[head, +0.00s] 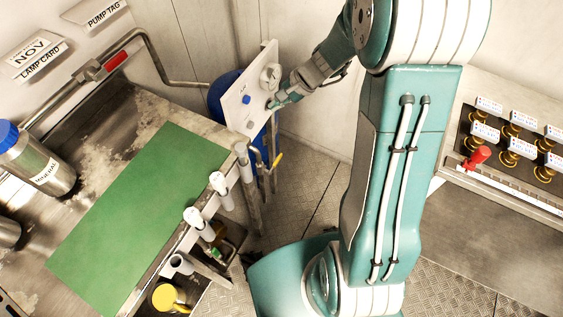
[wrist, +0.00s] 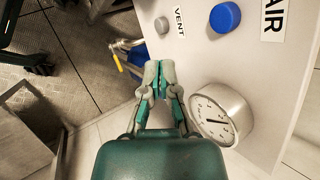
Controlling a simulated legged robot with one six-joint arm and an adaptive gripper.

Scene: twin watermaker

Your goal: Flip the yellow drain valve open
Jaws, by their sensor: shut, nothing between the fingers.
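The yellow drain valve handle (head: 278,160) is small and sits on pipework below the white panel in the head view. In the wrist view the yellow handle (wrist: 118,63) shows beyond my fingertips, up and to the left, beside a metal pipe and a blue part. My gripper (wrist: 158,77) is shut and empty, with its fingertips over the panel's edge and apart from the yellow handle. In the head view my gripper (head: 273,104) is in front of the panel, above the valve. The fingers partly hide the area behind them.
The white panel (head: 238,112) carries a blue knob (wrist: 225,17), a grey knob (wrist: 162,25) labelled VENT and a round gauge (wrist: 218,116) close beside my fingers. A blue tank stands behind the panel. A bench with a green mat (head: 140,215) is at left; open floor (head: 310,170) lies right of the valve.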

